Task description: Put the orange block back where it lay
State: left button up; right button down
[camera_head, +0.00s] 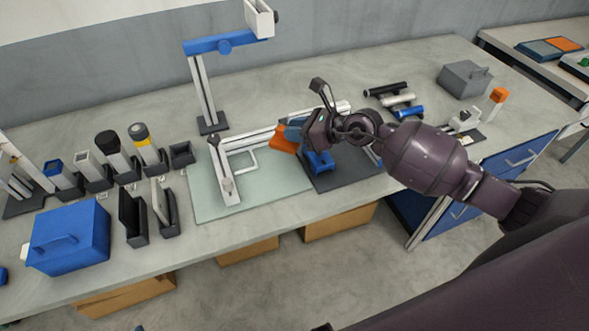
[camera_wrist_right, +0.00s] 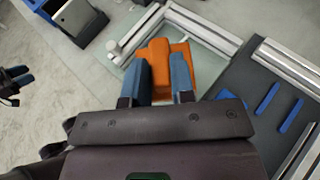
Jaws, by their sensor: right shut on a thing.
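The orange block (camera_head: 281,145) is in my right gripper (camera_head: 293,131), above the pale green mat (camera_head: 205,205). In the right wrist view, the block (camera_wrist_right: 160,52) sits between the two blue fingers of my right gripper (camera_wrist_right: 160,82), which is shut on it. Its lower part is hidden behind the fingers. Whether it touches the mat I cannot tell. What looks like my left gripper (camera_wrist_right: 20,77) shows at the left edge of the right wrist view, far from the block; its opening is unclear.
A metal frame (camera_head: 228,170) lies on the green mat close to the block. A dark mat (camera_head: 345,180) with rails and blue parts is to its right. A tall stand (camera_head: 200,95) rises behind. Black holders and a blue box (camera_head: 68,240) stand left.

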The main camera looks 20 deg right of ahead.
notch_tip(320, 180, down, 14)
jog(key=b, duration=0.3)
jog(key=shift+f+b, duration=0.15)
jog(key=shift+b, duration=0.15)
jog(key=shift+f, duration=0.15)
jog(key=c, duration=1)
grip_release()
pick_arm(q)
jog(key=shift+w+d+f, duration=0.15)
jog(key=shift+w+f, duration=0.6)
jog(key=shift+f, duration=0.1)
pick_arm(e)
jog(key=shift+o, duration=0.2)
pick_arm(q)
jog(key=shift+s, duration=0.2)
